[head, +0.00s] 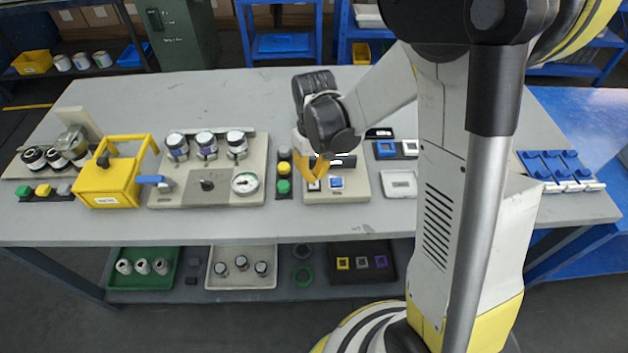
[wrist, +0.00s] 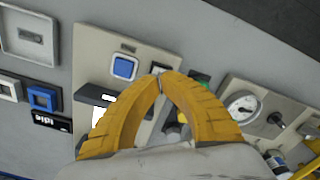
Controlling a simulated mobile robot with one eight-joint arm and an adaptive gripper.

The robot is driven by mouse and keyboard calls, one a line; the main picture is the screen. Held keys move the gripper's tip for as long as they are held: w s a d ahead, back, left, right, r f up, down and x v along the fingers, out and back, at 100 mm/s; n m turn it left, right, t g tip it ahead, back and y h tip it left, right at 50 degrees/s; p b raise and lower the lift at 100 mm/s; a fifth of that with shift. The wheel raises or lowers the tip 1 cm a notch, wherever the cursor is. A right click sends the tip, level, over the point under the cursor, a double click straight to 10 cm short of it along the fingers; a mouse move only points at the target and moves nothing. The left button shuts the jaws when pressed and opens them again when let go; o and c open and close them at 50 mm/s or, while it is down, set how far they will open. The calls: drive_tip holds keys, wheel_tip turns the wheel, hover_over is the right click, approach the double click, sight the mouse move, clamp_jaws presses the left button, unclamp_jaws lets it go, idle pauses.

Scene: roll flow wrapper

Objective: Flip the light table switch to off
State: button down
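A beige panel (head: 352,194) stands on the table; it also shows in the wrist view (wrist: 92,45). It has a blue square button (head: 336,183), also in the wrist view (wrist: 124,67), and a small pale switch (head: 315,186) to its left. A black bar and a bright white patch (wrist: 97,116) are on the same panel. I cannot tell for certain which part is the light table switch. My gripper (head: 313,180) has its yellow fingertips together at the pale switch, partly hiding it; in the wrist view the tips (wrist: 160,76) meet beside it. Contact is unclear.
Left of the panel are a strip with green and yellow buttons (head: 284,170) and a board with a gauge (head: 245,183) and jars. Right of it lie framed blue and white pieces (head: 385,149) and a grey tray (head: 400,184). The table's back middle is clear.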

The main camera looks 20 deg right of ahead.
sight(314, 185)
drive_tip(key=shift+f+b, duration=1.55)
drive_tip(key=shift+f, duration=0.25)
idle(0.9)
drive_tip(key=shift+r, duration=0.1)
drive_tip(key=shift+r+p, duration=2.55)
drive_tip(key=shift+r, duration=0.85)
drive_tip(key=shift+r, duration=0.15)
drive_tip(key=s+r+m+t, duration=0.2)
drive_tip(key=s+r+t, duration=0.5)
drive_tip(key=s+r, duration=0.5)
wheel_tip(314, 185, up, 4)
drive_tip(key=shift+s+f, duration=0.1)
drive_tip(key=shift+s, duration=0.25)
